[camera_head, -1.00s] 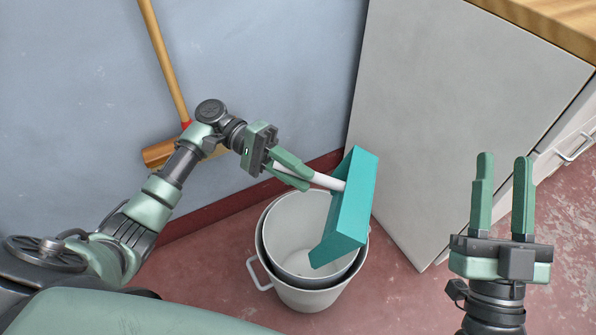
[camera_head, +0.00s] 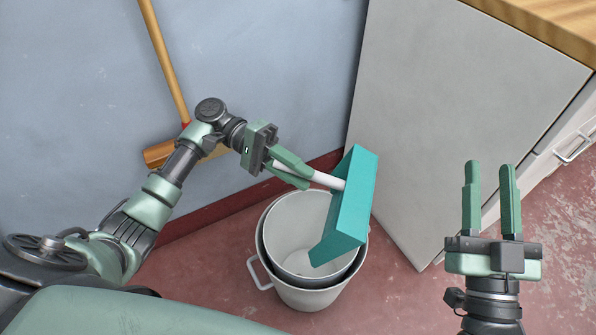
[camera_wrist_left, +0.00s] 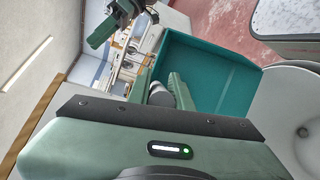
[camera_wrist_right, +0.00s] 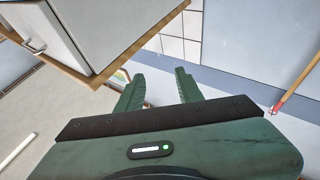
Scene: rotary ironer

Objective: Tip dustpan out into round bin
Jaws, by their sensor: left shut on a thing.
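The teal dustpan (camera_head: 345,215) hangs steeply tilted over the right side of the round bin (camera_head: 300,299). My left gripper (camera_head: 298,178) is shut on the dustpan's white handle (camera_head: 328,181), above the bin. The left wrist view shows the inside of the dustpan (camera_wrist_left: 208,75); I see no debris in it. The bin (camera_wrist_left: 293,105) also shows there, at the right edge. The bin is whitish with a dark band inside the rim and a side handle; part of its inside is hidden behind the dustpan. My right gripper (camera_head: 490,172) is open and empty, right of the bin.
A broom (camera_head: 166,65) leans on the blue-grey wall behind my left arm. A white cabinet (camera_head: 450,110) with a wooden top (camera_head: 550,25) stands right behind the bin. Red floor is free between the bin and my right gripper.

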